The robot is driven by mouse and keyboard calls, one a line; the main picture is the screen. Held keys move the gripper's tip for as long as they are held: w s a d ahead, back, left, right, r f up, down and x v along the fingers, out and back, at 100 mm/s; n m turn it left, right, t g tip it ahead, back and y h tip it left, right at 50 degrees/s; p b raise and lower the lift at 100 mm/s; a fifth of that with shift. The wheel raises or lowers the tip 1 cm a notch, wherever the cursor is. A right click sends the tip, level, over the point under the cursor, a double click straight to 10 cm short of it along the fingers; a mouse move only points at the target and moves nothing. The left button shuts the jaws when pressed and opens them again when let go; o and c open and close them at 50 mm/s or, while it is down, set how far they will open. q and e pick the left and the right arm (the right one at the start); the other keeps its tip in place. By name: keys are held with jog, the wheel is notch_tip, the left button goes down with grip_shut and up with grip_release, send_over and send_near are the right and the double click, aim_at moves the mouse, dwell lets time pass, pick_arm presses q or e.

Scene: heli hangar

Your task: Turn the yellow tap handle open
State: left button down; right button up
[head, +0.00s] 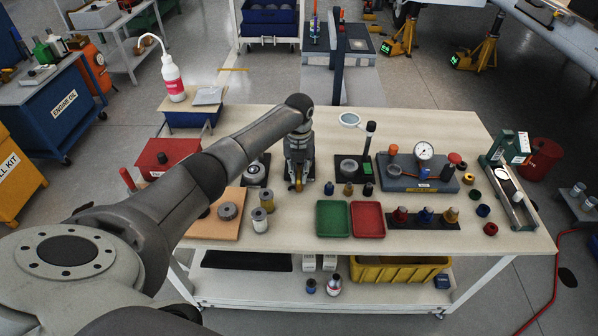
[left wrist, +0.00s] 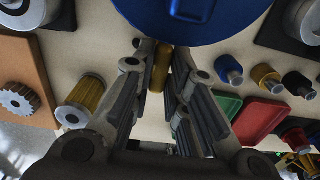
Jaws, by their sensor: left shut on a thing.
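My left gripper (head: 299,178) points down at the middle of the workbench (head: 262,120). In the left wrist view the yellow tap handle (left wrist: 160,66) stands between the fingertips of this gripper (left wrist: 163,84), and the fingers are shut on it. A small yellow bit of the handle (head: 299,186) shows at the fingertips in the head view. A large blue round body (left wrist: 195,14) lies right beyond the handle in the left wrist view. The tap body and how far the handle is turned are mostly hidden by the gripper. My right gripper is not in view.
Yellow filter canisters (head: 261,219) and an orange board (head: 213,225) with a gear stand left of the gripper. A green tray (head: 332,218) and a red tray (head: 367,219) lie to its right. A gauge block (head: 424,158) stands further right.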

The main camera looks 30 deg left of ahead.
aim_at(299, 175)
pick_arm(q)
jog(key=c, duration=1.7)
grip_release()
notch_tip(299, 175, up, 12)
jog(key=shift+f, duration=0.1)
